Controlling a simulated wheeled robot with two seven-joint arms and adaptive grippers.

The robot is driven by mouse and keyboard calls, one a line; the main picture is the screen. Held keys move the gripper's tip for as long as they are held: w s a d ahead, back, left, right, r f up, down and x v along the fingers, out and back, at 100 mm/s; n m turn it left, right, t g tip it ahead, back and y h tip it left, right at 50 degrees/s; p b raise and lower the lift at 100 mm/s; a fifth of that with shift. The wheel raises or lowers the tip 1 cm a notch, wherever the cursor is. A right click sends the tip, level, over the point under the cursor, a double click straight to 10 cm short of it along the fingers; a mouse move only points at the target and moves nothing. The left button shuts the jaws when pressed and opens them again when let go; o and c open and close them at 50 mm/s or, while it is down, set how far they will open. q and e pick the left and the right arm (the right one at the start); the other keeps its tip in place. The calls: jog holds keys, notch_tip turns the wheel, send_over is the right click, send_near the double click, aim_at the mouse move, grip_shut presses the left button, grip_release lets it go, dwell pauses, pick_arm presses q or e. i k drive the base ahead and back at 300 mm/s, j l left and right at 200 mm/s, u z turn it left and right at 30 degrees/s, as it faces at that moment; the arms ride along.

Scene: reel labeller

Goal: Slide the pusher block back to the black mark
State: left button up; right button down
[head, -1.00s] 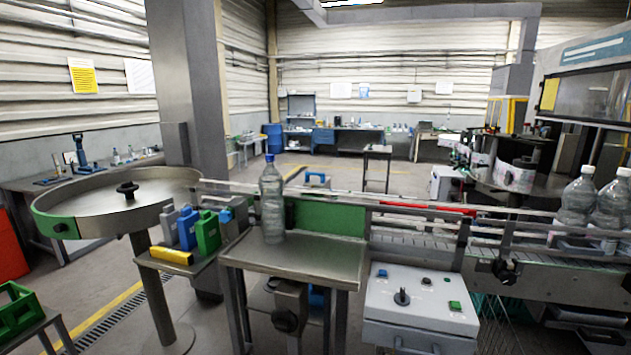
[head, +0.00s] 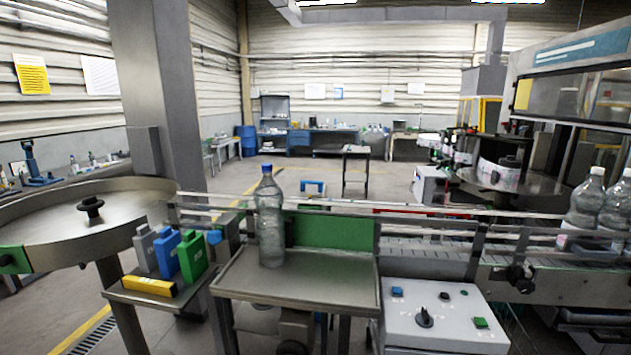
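I cannot tell for sure which part is the pusher block, and I cannot make out a black mark. A small blue piece (head: 214,237) sits on a grey mount at the left end of the rails. A green panel (head: 331,232) stands upright along the back of the steel table (head: 320,288). A clear bottle (head: 269,222) with a blue cap stands upright on this table, in front of the panel's left end. Neither of my grippers is in view.
A side shelf left of the table holds grey, blue and green blocks (head: 192,257) and a yellow one (head: 148,286). A round steel turntable (head: 60,218) stands left. A control box (head: 446,318) is at front right. Bottles (head: 585,200) stand on the conveyor. The table's front is clear.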

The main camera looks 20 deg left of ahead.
aim_at(308, 188)
jog(key=i+j+z, duration=0.25)
jog(key=j+z, duration=0.25)
jog(key=j, duration=1.1)
jog(key=j+z, duration=0.45)
jog(key=j, duration=1.1)
